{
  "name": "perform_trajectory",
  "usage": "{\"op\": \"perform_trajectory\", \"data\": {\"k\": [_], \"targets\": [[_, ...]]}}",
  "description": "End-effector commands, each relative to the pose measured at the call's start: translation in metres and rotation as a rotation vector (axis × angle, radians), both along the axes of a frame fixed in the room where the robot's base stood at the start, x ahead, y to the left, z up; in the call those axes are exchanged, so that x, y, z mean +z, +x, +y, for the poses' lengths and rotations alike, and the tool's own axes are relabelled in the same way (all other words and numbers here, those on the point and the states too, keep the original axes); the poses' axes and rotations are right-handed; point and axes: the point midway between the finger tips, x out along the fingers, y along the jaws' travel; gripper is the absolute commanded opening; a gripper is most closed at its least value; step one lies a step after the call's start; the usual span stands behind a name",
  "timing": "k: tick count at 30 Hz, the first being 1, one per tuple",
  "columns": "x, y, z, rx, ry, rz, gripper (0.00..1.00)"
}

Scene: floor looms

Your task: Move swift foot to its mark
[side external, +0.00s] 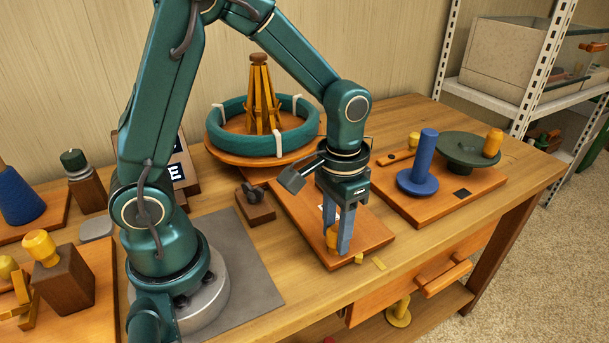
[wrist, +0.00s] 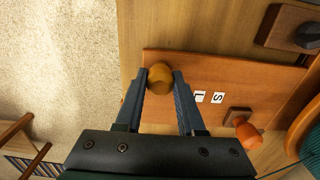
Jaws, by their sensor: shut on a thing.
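My gripper (side external: 340,246) is low over the front part of a reddish wooden board (side external: 372,231), fingers pointing down. Its two blue-grey fingers are shut on a rounded yellow-orange wooden knob (side external: 332,236), which seems to be the swift foot. In the wrist view the same knob (wrist: 160,78) sits between the fingertips (wrist: 161,82), near one end of the board (wrist: 225,72). I cannot tell whether it touches the board. White tiles marked L (wrist: 199,96) and S (wrist: 217,97) lie beside it on the board.
An orange knob (wrist: 247,134) by a brown block is farther along the board. A blue spool (side external: 425,165) and dark green dish (side external: 469,149) stand on the right board. A green ring (side external: 220,137) around a wooden frame is behind.

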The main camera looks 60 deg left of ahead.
Motion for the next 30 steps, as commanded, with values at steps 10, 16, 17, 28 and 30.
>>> {"op": "perform_trajectory", "data": {"k": [10, 16, 17, 28, 30], "targets": [[0.001, 0.006, 0.000, 0.002, -0.002, -0.002, 0.00], [0.001, 0.028, 0.000, 0.002, -0.001, -0.006, 0.00], [0.001, 0.030, 0.000, 0.002, -0.001, -0.006, 0.00], [0.002, 0.037, 0.000, 0.002, -0.001, -0.007, 0.00], [0.002, 0.037, 0.000, 0.002, -0.001, -0.007, 0.42]]}}
